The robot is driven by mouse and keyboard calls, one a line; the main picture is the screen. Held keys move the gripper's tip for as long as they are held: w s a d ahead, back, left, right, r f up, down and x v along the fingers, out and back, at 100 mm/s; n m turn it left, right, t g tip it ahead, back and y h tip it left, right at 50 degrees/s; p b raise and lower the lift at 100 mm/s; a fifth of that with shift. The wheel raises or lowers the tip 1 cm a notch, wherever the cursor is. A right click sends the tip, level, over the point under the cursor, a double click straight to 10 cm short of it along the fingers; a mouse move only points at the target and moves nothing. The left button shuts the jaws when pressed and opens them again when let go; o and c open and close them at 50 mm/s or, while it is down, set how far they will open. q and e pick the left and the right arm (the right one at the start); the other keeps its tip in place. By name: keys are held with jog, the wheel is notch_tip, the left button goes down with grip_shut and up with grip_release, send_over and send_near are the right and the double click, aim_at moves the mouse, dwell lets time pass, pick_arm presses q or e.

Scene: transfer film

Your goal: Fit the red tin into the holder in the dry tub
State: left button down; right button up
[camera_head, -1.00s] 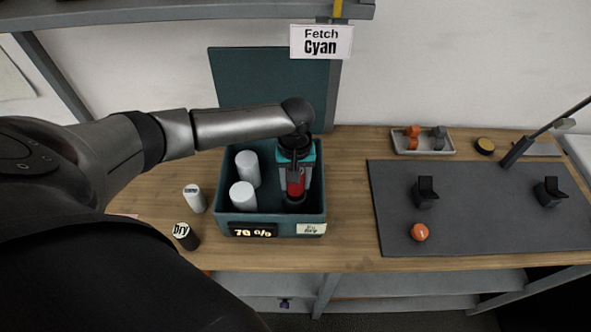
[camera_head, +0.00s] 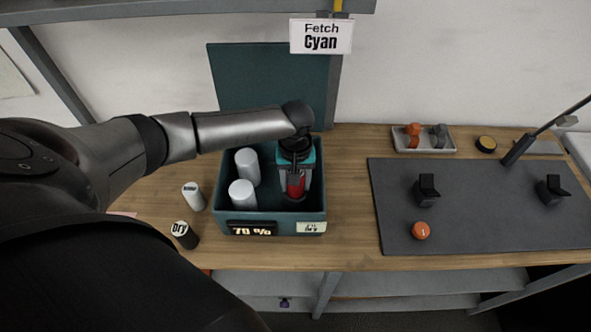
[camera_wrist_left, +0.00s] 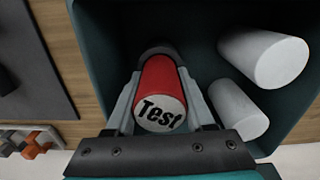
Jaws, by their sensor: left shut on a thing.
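The dry tub (camera_head: 272,218) is a dark teal open box on the bench with its lid (camera_head: 262,85) raised behind it. My left gripper (camera_head: 296,182) reaches down inside the tub's right side, shut on the red tin (camera_head: 295,185). In the left wrist view the red tin (camera_wrist_left: 160,78) sits between the two fingers, its pale "Test" end facing the camera. A dark round holder (camera_wrist_left: 155,52) shows at the tin's far end; how deep the tin is in it cannot be told. My right gripper is not in view.
Two white cylinders (camera_head: 247,168) stand in the tub's left side. Left of the tub are a white canister (camera_head: 194,197) and a black "Dry" canister (camera_head: 185,236). A grey mat (camera_head: 470,215) with black stands and a small tray (camera_head: 422,148) lie to the right.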

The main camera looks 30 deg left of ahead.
pick_arm(q)
jog(key=shift+f, duration=0.35)
jog(key=shift+c, duration=0.9)
grip_release()
jog(key=shift+r, duration=0.1)
notch_tip(320, 180, up, 15)
jog(key=shift+r, duration=0.1)
